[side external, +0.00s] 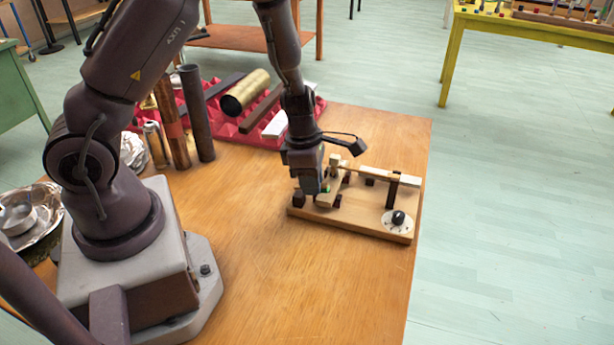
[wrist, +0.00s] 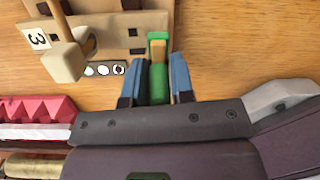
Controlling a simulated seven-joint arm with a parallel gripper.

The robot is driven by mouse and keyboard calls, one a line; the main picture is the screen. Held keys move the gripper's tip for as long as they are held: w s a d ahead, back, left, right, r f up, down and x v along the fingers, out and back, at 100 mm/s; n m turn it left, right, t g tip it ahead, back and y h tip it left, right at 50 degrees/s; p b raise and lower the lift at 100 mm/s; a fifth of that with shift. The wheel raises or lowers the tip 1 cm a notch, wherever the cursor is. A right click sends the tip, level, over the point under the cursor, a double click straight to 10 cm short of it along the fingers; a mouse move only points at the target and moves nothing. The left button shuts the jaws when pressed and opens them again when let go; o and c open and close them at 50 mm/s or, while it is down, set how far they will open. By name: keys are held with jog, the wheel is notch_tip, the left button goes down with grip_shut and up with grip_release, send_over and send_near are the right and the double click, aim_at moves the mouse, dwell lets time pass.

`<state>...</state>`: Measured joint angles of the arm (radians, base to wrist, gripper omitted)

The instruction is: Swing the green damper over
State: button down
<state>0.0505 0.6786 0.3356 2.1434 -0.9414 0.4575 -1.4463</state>
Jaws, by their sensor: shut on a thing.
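The green damper (wrist: 158,70) shows in the wrist view between the two blue fingers of my gripper (wrist: 155,78). A pale wooden strip shows at its far end. My gripper is shut on it. In the side view my gripper (side external: 313,190) reaches down at the left end of a wooden board (side external: 345,222), and only a small green patch of the damper (side external: 326,189) shows beside it. The rest is hidden by my gripper.
A wooden mallet head (wrist: 63,62) and a tag marked 3 (wrist: 37,39) are left of my fingers. The board carries a dial with a black knob (side external: 398,218) and a dark post (side external: 392,192). Tubes and bars lie on red foam (side external: 225,130) behind.

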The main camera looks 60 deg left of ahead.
jog(key=shift+w+d+f+g+y, duration=0.15)
jog(key=shift+w+f+g+y, duration=0.15)
jog(key=shift+g+y, duration=0.45)
jog(key=c, duration=1.1)
grip_release()
jog(key=shift+o, duration=0.2)
notch_tip(320, 180, up, 13)
jog(key=shift+w, duration=0.3)
jog(key=shift+f, duration=0.1)
